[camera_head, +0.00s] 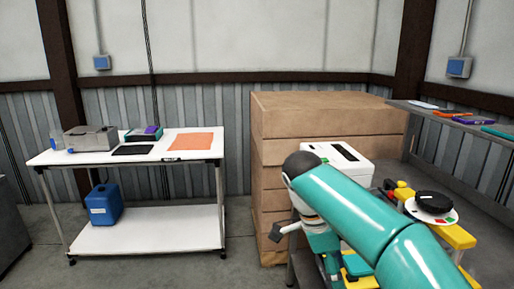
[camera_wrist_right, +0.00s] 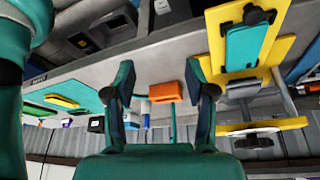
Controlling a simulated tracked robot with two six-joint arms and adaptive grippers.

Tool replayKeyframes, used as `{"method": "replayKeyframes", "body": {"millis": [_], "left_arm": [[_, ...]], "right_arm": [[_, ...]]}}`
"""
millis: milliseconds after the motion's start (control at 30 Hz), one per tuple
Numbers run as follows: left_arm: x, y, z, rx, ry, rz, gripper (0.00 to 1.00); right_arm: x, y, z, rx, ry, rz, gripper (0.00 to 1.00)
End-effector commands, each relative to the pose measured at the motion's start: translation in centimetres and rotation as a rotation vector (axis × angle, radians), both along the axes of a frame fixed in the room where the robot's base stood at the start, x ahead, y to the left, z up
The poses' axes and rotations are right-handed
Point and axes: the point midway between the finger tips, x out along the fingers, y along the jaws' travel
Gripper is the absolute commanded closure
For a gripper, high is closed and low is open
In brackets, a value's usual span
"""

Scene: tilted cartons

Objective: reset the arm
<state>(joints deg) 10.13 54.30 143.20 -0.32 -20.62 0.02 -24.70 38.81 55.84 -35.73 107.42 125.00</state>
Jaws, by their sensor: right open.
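My right arm (camera_head: 360,215), teal with a dark grey joint cap, reaches in from the lower right of the head view and bends down at its elbow. In the right wrist view my right gripper (camera_wrist_right: 163,85) has its two teal and dark fingers spread apart, with nothing held between them. An orange block (camera_wrist_right: 171,93) shows in the gap, beyond the fingers and apart from them. The left arm and left gripper are not in the head view.
A white table (camera_head: 100,158) with a blue jug (camera_head: 103,205) on its lower shelf stands left. Stacked brown cartons (camera_head: 320,115) stand behind my arm. A white device (camera_head: 340,160), a black round item (camera_head: 434,202) and yellow parts crowd the right. Floor between table and cartons is clear.

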Motion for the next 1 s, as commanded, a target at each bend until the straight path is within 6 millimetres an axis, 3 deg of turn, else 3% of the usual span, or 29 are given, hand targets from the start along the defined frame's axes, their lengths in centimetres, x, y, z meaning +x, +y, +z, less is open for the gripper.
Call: {"method": "replayKeyframes", "body": {"millis": [367,567,667,800,900,1000], "left_arm": [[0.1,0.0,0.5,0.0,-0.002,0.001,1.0],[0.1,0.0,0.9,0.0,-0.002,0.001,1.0],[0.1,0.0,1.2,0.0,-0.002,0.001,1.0],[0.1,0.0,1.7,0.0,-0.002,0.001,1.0],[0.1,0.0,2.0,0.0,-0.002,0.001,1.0],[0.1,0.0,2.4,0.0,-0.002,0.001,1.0]], "right_arm": [[2.1,1.0,-9.7,0.14,0.116,0.36,0.45],[1.7,2.0,-17.8,0.288,0.179,0.639,0.45],[0.2,2.8,-23.3,0.4,0.198,0.82,0.45],[-3.9,4.0,-31.1,0.573,0.162,1.087,0.45],[-7.7,4.7,-35.3,0.657,0.097,1.246,0.45],[-11.6,4.9,-38.2,0.691,0.019,1.377,0.45]]}}
